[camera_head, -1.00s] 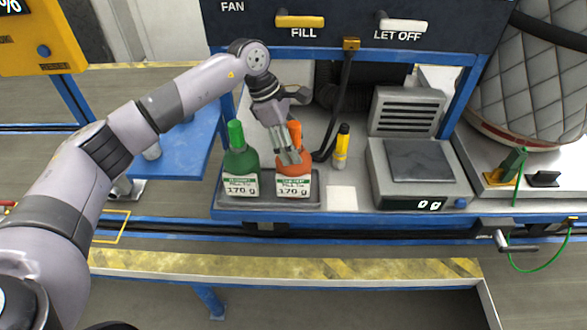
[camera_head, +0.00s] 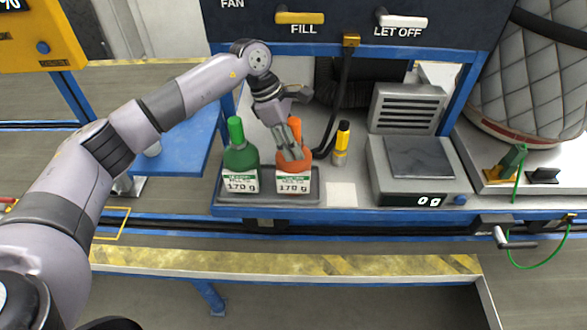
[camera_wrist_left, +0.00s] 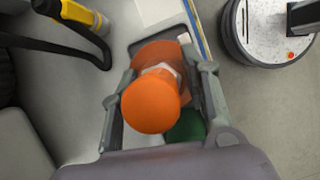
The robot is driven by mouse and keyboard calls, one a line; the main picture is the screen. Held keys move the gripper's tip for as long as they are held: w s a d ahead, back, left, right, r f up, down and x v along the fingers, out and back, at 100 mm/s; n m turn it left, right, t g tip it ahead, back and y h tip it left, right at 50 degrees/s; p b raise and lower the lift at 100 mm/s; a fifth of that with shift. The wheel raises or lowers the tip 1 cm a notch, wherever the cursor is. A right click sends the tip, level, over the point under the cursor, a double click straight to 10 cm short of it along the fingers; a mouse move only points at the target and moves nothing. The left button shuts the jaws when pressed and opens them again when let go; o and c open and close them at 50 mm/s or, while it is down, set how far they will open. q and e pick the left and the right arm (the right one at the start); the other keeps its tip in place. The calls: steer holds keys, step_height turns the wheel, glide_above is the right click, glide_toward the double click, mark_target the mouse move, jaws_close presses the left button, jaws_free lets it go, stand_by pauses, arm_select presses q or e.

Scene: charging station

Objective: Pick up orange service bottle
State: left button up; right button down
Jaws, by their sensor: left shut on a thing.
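The orange service bottle (camera_head: 293,182) stands upright at the right end of a shallow grey tray (camera_head: 268,201). It has an orange cap and a white label reading 170 g. My left gripper (camera_head: 292,152) comes down on it from above, with its fingers at the bottle's neck and shoulder. In the left wrist view the orange cap (camera_wrist_left: 150,103) sits between the two fingers (camera_wrist_left: 160,92), which are closed on the bottle. The bottle appears to be still at tray level. My right gripper is not in view.
A green bottle (camera_head: 240,160) stands close on the left in the same tray. A yellow and black marker-like item (camera_head: 341,145) and a black hose (camera_head: 338,105) are close on the right. A scale (camera_head: 418,170) reading 0 g stands further right. The panel with handles (camera_head: 350,28) hangs above.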

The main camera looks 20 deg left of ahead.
arm_select(q)
jaws_close()
steer(key=shift+w+r, duration=0.1)
steer(key=shift+r, duration=0.05)
